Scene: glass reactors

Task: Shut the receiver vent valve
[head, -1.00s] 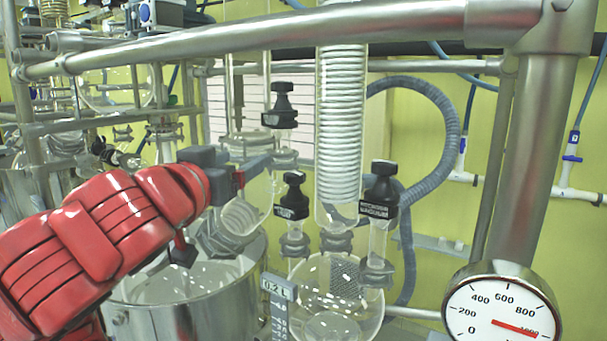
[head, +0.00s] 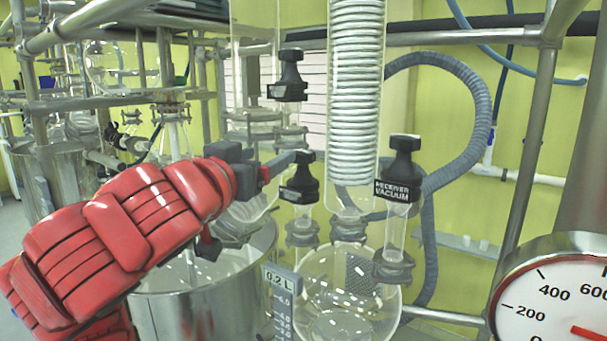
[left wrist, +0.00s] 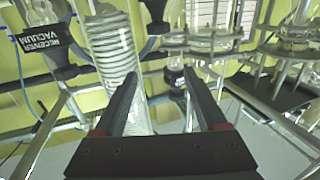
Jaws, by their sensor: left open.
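A black-handled valve (head: 300,182) with a small label I cannot read stands on a glass neck above the round receiver flask (head: 345,290). To its right is a similar black valve labelled "RECEIVER VACUUM" (head: 402,170), which also shows at the left of the left wrist view (left wrist: 48,45). My left gripper (head: 283,161) is open, its tips at the upper left of the unlabelled-looking valve's handle; I cannot tell whether they touch it. In the left wrist view the two fingers (left wrist: 160,74) are apart, with a dark valve part (left wrist: 175,72) between and beyond the tips. My right gripper is not in view.
Another black valve (head: 291,76) stands higher up. A glass coil condenser (head: 356,95) rises behind the valves. A grey hose (head: 470,85) curves at the right, above a round gauge (head: 560,290). A metal vessel (head: 200,300) sits below my left arm.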

